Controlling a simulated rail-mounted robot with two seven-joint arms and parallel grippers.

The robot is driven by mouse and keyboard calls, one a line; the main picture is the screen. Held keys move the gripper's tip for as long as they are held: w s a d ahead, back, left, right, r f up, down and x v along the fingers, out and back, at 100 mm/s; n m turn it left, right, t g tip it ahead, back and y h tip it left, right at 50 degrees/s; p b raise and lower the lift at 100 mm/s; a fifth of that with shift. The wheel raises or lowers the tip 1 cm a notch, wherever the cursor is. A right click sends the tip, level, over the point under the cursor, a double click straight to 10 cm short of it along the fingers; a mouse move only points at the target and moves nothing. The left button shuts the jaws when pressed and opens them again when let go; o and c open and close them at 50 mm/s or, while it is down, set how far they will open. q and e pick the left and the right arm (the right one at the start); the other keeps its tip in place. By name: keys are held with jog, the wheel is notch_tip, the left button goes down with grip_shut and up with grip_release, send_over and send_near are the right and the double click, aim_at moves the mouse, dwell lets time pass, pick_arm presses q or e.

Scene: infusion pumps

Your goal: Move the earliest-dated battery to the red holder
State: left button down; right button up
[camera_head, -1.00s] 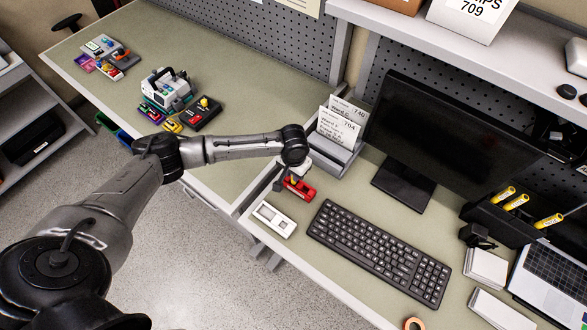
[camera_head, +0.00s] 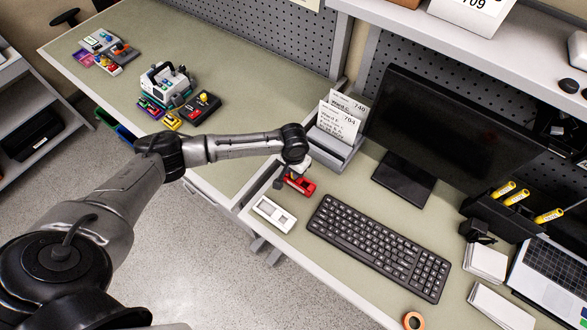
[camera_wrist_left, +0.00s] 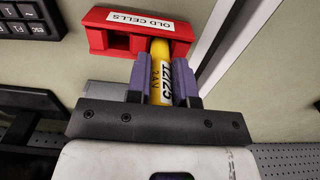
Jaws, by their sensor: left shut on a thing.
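The red holder (camera_head: 302,186) stands on the desk left of the keyboard. In the left wrist view the red holder (camera_wrist_left: 140,30) carries an "OLD CELLS" label and shows an open slot on its left. My left gripper (camera_wrist_left: 161,75) has purple fingers shut on a yellow battery (camera_wrist_left: 160,72) with a partly readable "JAN" date label. The battery's far end is at the holder's right side; I cannot tell how deep it sits. In the head view my left gripper (camera_head: 281,181) is beside the holder. My right gripper is not in view.
A white two-slot holder (camera_head: 273,213) lies near the desk edge, with the keyboard (camera_head: 378,248) to its right. Card files (camera_head: 336,130) stand behind. More yellow batteries (camera_head: 517,197) sit in a black rack (camera_head: 490,216) at the right. A pump (camera_head: 165,85) stands on the far-left bench.

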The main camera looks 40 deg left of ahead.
pick_arm(q)
jog(key=shift+f, duration=0.2)
jog(key=c, duration=0.9)
grip_release()
notch_tip(320, 180, up, 14)
jog(key=shift+f+p, duration=0.1)
jog(key=shift+p, duration=0.35)
